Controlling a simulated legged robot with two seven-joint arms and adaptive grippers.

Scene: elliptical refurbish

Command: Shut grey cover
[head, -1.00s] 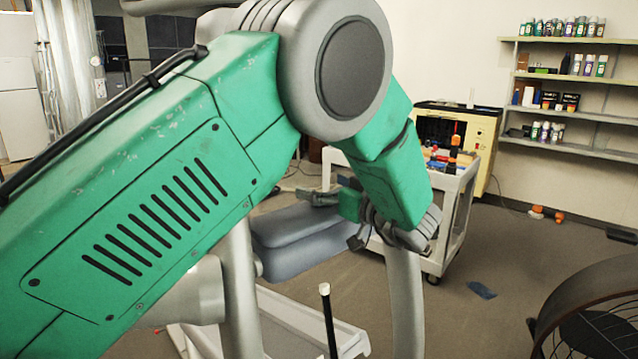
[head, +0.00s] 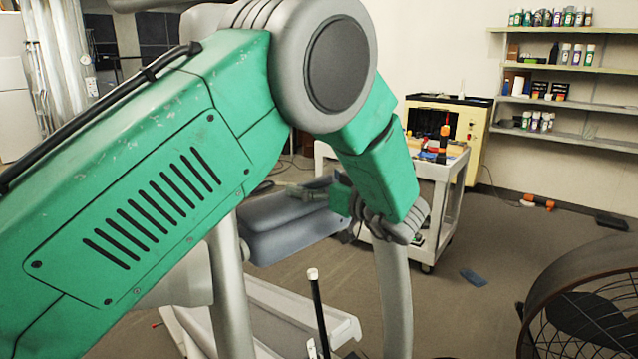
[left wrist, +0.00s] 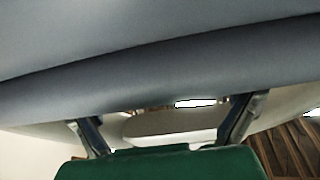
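The grey cover (head: 285,245) is a blue-grey, rounded housing behind my left forearm, near the middle of the head view. Part of it is hidden by my arm. My left gripper (head: 325,207) is at the cover's right end, with one finger over its upper side and the other near its lower right. In the left wrist view the cover's smooth grey surface (left wrist: 165,75) fills the upper half. The gripper's two fingers (left wrist: 165,125) are spread apart below it, with nothing between them. Whether they touch the cover I cannot tell. My right gripper is out of view.
The machine's pale base (head: 285,305) and light grey uprights (head: 395,300) stand below and beside the arm. A white cart (head: 445,190) with tools is behind. A round caged fan wheel (head: 590,300) is at lower right.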

